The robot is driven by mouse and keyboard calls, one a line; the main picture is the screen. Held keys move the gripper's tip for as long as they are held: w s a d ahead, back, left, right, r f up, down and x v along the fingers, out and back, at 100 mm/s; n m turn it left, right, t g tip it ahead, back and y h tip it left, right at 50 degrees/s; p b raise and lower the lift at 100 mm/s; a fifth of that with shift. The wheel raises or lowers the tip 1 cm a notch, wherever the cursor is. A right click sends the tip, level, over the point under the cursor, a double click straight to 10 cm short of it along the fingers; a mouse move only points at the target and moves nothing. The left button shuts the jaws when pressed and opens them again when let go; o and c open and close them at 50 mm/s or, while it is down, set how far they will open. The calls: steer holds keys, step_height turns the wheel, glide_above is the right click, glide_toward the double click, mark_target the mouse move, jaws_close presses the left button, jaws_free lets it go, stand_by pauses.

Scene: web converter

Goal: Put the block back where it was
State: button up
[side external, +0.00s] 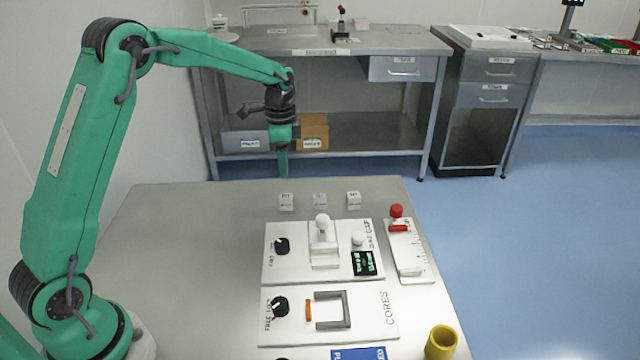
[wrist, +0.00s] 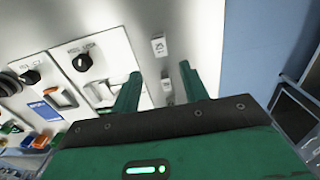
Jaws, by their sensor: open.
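Several small white block-like pieces with dark lettering stand in a row near the table's far edge: a left one (side external: 286,201), a middle one (side external: 319,200) and a right one (side external: 353,200). I cannot tell which is the block, or whether they are blocks or label cards. In the wrist view one white piece (wrist: 158,46) lies beyond the fingertips, and another (wrist: 166,84) shows between the fingers. My gripper (side external: 282,172) points down, raised near the table's far edge, behind the left piece in the picture. In the wrist view its green fingers (wrist: 160,82) are apart with nothing held.
A white panel with a knob, lever and green display (side external: 364,263) stands mid-table. A CORES panel (side external: 380,328) with a grey frame is nearer. A red-knobbed white strip (side external: 410,262), yellow cup (side external: 441,343) and blue card (side external: 358,353) are right and front. The table's left is clear.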

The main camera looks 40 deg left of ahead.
steer(key=shift+r, duration=1.35)
steer(key=s+d+r+n+t, duration=0.1)
steer(key=s+d+r+n, duration=0.1)
steer(key=s+r, duration=0.45)
steer(key=s+d+r+n+t, duration=0.2)
steer(key=s+d+r, duration=0.1)
steer(key=s+r, duration=0.3)
steer(key=s+d+f+n+t, duration=0.1)
steer(key=s+n, duration=0.1)
steer(key=s, duration=0.6)
steer(key=s+d+f+n+t, duration=0.1)
steer(key=s+n, duration=0.2)
steer(key=s, duration=0.5)
steer(key=shift+s+f+t, duration=0.3)
steer(key=shift+s, duration=0.05)
steer(key=shift+d, duration=0.1)
